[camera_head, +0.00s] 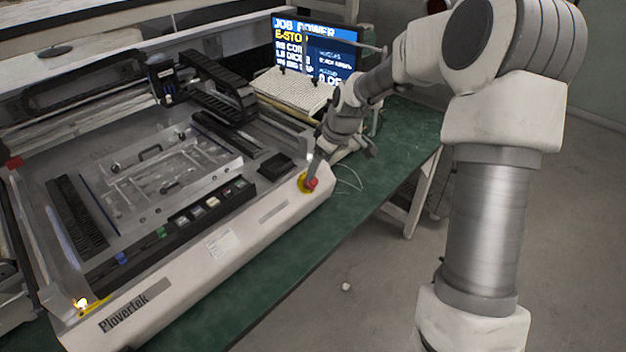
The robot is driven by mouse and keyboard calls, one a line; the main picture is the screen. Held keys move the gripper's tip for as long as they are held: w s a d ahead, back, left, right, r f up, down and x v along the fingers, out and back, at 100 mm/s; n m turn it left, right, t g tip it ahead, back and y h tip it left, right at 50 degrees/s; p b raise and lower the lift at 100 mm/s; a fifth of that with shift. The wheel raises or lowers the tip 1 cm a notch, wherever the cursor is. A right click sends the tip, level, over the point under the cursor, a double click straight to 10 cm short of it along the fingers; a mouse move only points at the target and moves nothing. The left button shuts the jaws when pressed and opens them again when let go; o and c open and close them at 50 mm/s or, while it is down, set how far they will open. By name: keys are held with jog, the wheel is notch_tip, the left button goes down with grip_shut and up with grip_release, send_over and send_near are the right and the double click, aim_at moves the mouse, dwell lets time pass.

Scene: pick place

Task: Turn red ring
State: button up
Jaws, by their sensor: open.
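A red knob with a yellow surround, which looks like an emergency-stop button (311,182), sits at the front right corner of the Plovertek machine (262,212). It is the red, round part nearest my gripper. My gripper (314,160) is at the end of my arm, just above and very close to the red knob. The fingers are small and partly dark here, and I cannot tell whether they touch the knob. The gripper is open, with nothing seen held in it.
A screen (325,50) showing "JOB POWER" and "E-STOP" text stands behind the arm. An open book or keyboard-like white object (292,90) lies before it. The green bench (408,140) has thin white cable loops right of the knob. Grey floor (340,310) is open in front.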

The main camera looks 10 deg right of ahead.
aim_at(314, 180)
jog(key=x, duration=0.8)
jog(key=shift+c, duration=0.4)
grip_shut()
jog(key=m+g+y, duration=0.1)
jog(key=m, duration=0.2)
jog(key=shift+w+d+y+p, duration=0.1)
jog(key=shift+d+y+p, duration=0.05)
jog(key=shift+y+p, duration=0.2)
jog(key=shift+d+m+g+y, duration=0.15)
jog(key=shift+m+y, duration=0.3)
jog(key=shift+m, duration=0.45)
jog(key=shift+m+g+y, duration=0.15)
jog(key=shift+m+y, duration=0.25)
jog(key=shift+m, duration=0.5)
